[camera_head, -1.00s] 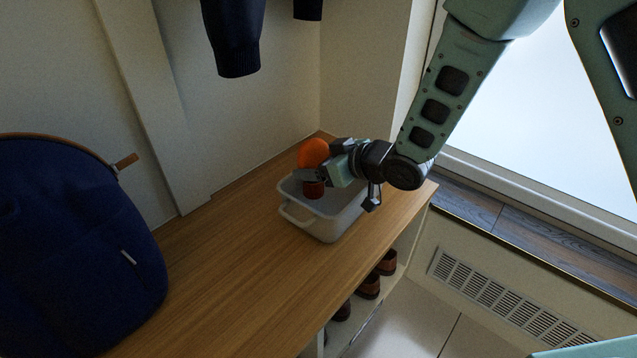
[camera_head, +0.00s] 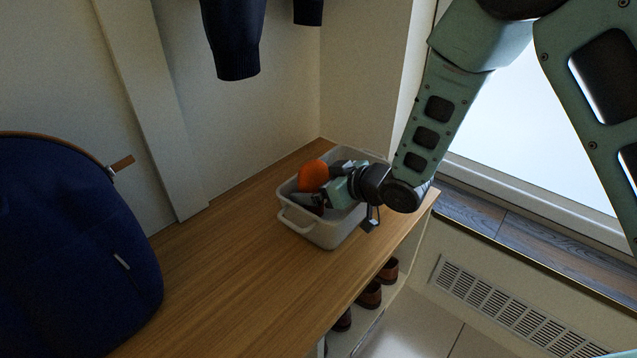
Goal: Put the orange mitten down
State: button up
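The orange mitten (camera_head: 313,175) is at my gripper (camera_head: 318,193), at the far end of the wooden bench. Its rounded orange top shows, with a darker red part lower down, partly hidden by the fingers. My gripper reaches in from the right, over a pale grey bin (camera_head: 322,235), and its fingers appear to close around the mitten. The mitten is low at the bin's opening. I cannot tell whether it touches the bin's floor.
The bench top (camera_head: 235,280) is clear in front of the bin. A navy backpack (camera_head: 70,240) stands at the left. Dark sleeves (camera_head: 237,40) hang above. Brown shoes (camera_head: 370,294) sit in the cubbies below. A wall is behind the bin.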

jog(key=shift+d+r, duration=0.1)
jog(key=shift+r, duration=0.15)
jog(key=p+v, duration=0.4)
jog(key=v, duration=0.8)
jog(key=s+d+r+m+g+h, duration=0.1)
jog(key=s+r+g+h, duration=0.3)
jog(key=s, duration=0.8)
jog(key=s+d+r+m+g+h, duration=0.1)
jog(key=s+r+g+h, duration=0.3)
jog(key=s, duration=0.9)
jog(key=shift+s+h, duration=0.15)
jog(key=shift+h, duration=0.35)
jog(key=shift+d, duration=0.15)
notch_tip(320, 180, up, 34)
jog(key=p, duration=3.4)
jog(key=shift+r, duration=0.25)
